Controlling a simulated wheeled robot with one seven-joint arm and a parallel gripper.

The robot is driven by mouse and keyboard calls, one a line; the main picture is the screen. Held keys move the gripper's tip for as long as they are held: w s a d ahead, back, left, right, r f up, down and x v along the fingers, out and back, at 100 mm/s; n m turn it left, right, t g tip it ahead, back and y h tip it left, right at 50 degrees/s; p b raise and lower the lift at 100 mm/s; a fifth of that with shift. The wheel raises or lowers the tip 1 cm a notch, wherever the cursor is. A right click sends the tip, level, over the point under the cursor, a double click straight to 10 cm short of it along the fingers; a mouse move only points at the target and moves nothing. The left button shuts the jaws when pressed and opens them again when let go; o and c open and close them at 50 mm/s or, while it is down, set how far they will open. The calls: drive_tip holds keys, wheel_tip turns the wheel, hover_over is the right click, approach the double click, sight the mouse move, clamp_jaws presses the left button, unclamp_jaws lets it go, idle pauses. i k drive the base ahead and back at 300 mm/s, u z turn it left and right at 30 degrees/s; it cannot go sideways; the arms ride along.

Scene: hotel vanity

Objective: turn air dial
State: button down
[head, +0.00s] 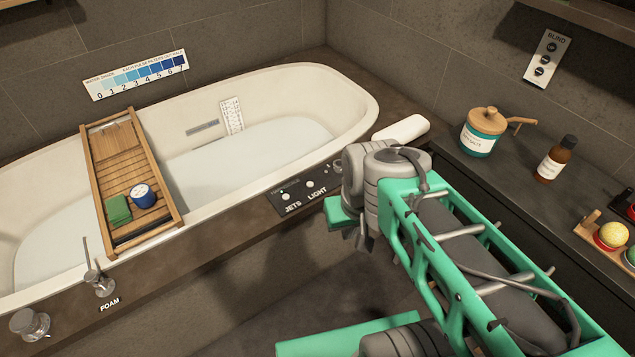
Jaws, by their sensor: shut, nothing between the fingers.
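The dark control panel (300,197) on the tub's front edge carries buttons labelled JETS and LIGHT. Its right end runs behind my wrist. I see no label reading AIR, and an air dial cannot be made out; it may be hidden behind my arm. A round metal knob (30,325) sits at the lower left, with no readable label. My gripper (361,238) is in front of the tub, just right of and below the panel. It appears shut and empty, though its fingers are small and partly hidden.
The white bathtub (349,86) holds water and a wooden tray (125,165) across it. A metal lever (98,280) stands above the FOAM label. Floor before the tub looks clear.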

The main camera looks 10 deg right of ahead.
sight(337, 164)
drive_tip(key=z, duration=0.45)
drive_tip(key=k, duration=0.55)
drive_tip(key=z, duration=0.9)
drive_tip(key=i, duration=0.5)
drive_tip(key=u, duration=0.75)
drive_tip(key=i, duration=0.65)
drive_tip(key=u, duration=0.75)
